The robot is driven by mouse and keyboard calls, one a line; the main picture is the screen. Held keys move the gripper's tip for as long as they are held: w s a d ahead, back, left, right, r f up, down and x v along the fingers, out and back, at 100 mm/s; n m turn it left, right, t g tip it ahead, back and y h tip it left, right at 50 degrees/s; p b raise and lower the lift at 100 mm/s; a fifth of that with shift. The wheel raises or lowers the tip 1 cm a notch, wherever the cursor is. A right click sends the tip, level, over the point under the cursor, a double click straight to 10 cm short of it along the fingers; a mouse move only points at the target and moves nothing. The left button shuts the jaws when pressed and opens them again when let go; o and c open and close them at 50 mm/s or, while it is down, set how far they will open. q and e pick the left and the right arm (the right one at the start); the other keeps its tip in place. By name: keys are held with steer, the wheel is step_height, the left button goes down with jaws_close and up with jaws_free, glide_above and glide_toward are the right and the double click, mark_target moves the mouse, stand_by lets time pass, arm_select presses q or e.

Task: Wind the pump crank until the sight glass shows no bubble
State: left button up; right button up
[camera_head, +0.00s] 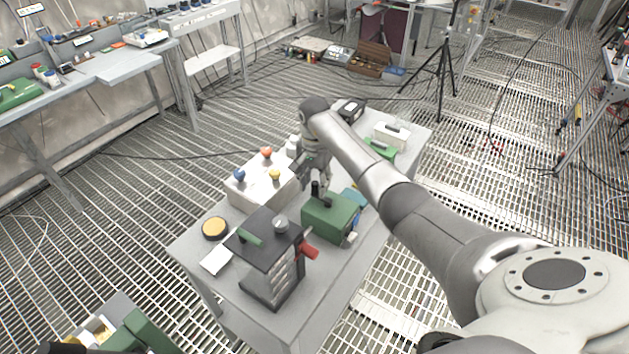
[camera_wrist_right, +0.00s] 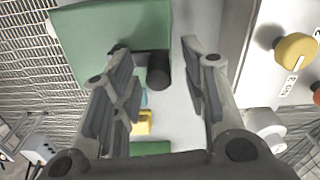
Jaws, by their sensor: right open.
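A green box (camera_head: 331,219), seemingly the pump, stands on the grey table and also shows in the right wrist view (camera_wrist_right: 115,30). A black upright crank grip (camera_head: 315,189) stands at its upper left edge. In the wrist view this grip is a dark cylinder (camera_wrist_right: 158,72) between my fingers. My right gripper (camera_head: 319,176) points down over it and is open; the wrist view shows its two fingers (camera_wrist_right: 156,48) apart on either side of the grip. Whether a finger touches it I cannot tell. The sight glass and any bubble cannot be made out. My left gripper is not in view.
A white box with coloured knobs (camera_head: 258,186) stands left of the pump. A dark block with a red handle (camera_head: 272,262) stands in front. A yellow-topped round button (camera_head: 214,228) and white card (camera_head: 216,260) lie at the table's left. A white box (camera_head: 392,136) stands behind.

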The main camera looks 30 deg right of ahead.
steer(key=shift+f, duration=0.35)
steer(key=shift+c, duration=0.5)
steer(key=c, duration=0.5)
jaws_close()
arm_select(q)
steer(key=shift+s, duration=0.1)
